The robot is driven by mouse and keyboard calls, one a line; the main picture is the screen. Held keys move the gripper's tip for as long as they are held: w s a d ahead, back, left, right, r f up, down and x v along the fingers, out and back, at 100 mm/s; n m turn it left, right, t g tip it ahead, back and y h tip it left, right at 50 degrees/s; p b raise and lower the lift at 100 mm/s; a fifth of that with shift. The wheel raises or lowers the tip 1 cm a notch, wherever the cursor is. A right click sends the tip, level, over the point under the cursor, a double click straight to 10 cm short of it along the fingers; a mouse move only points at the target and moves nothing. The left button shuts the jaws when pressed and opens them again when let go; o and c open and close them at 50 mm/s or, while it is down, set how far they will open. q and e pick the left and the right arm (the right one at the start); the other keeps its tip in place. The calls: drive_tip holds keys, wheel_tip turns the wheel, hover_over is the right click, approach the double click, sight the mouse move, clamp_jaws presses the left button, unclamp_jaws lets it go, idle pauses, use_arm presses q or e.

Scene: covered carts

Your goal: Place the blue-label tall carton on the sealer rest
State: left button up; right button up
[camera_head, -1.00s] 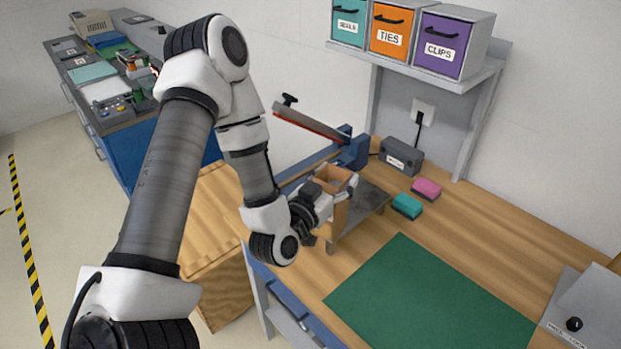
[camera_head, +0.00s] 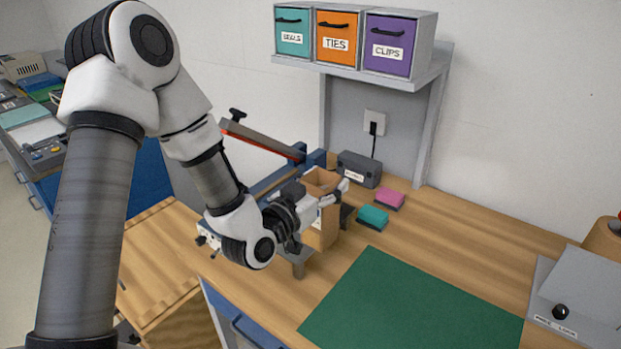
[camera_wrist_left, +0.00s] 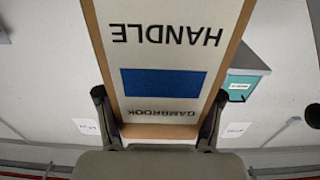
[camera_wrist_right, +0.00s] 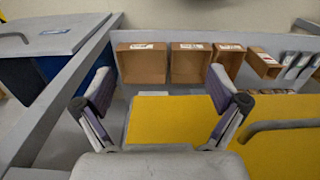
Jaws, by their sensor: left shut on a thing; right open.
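My left gripper (camera_head: 318,205) is shut on the sides of a tall brown carton (camera_head: 322,232) with an open top. In the left wrist view the carton's blue label (camera_wrist_left: 162,82) shows between the fingers (camera_wrist_left: 158,128), under the word HANDLE. The carton is upright at the grey sealer rest (camera_head: 298,266), in front of the blue sealer with its raised red-edged arm (camera_head: 262,143). The arm and carton hide most of the rest, and I cannot tell whether the carton's base touches it. My right gripper (camera_wrist_right: 158,98) is open and empty in the right wrist view.
A grey box (camera_head: 359,169), a pink block (camera_head: 390,198) and a teal block (camera_head: 373,216) lie right of the sealer. A green mat (camera_head: 410,305) covers the near bench. Labelled bins stand on a shelf (camera_head: 400,78) above. Brown boxes (camera_wrist_right: 142,63) show beyond my right gripper.

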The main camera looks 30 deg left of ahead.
use_arm(q)
drive_tip(key=w+a, duration=0.2)
drive_tip(key=w+a+p, duration=0.1)
drive_tip(key=w+a, duration=0.1)
drive_tip(key=a, duration=0.1)
drive_tip(key=w+a+p, duration=0.1)
drive_tip(key=w+a, duration=0.1)
drive_tip(key=w, duration=0.1)
drive_tip(key=shift+a+f, duration=0.35)
drive_tip(key=shift+f, duration=0.05)
drive_tip(key=f, duration=0.1)
drive_tip(key=f+b, duration=0.1)
drive_tip(key=w+f+b, duration=0.1)
drive_tip(key=shift+a+f, duration=0.4)
use_arm(e)
drive_tip(key=shift+w+r, duration=0.1)
use_arm(q)
drive_tip(key=shift+b, duration=0.3)
drive_tip(key=shift+s+f, duration=0.1)
drive_tip(key=shift+f, duration=0.05)
drive_tip(key=o, duration=1.3)
drive_tip(key=shift+o, duration=1.2)
